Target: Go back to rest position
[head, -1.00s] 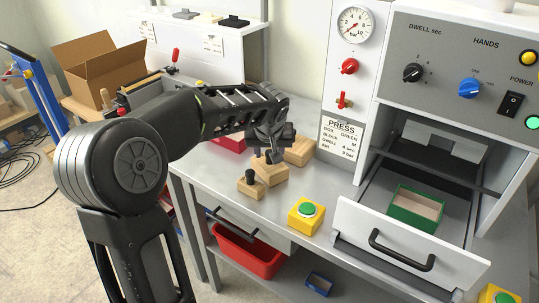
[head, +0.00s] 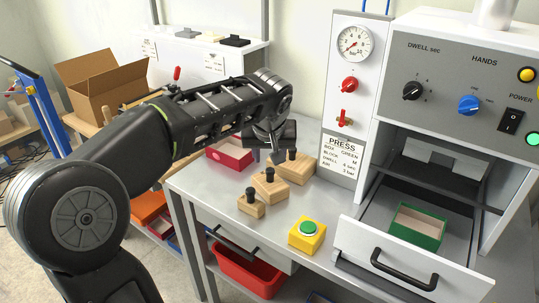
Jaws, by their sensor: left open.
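My left gripper (head: 270,156) is open and empty. It hangs above the grey table (head: 203,193), just behind and over a row of wooden blocks with black knobs. The blocks are a small one (head: 251,207), a middle one (head: 269,190) and a large one (head: 297,171). My left arm comes in from the left and covers part of the back of the table. My right gripper is not in the head view.
A green box (head: 418,227) sits in the open press drawer (head: 383,250). A yellow button box (head: 306,235) stands before it. A red box (head: 229,154) lies behind the blocks. A red bin (head: 247,274) is below. A cardboard box (head: 103,80) stands at the back left.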

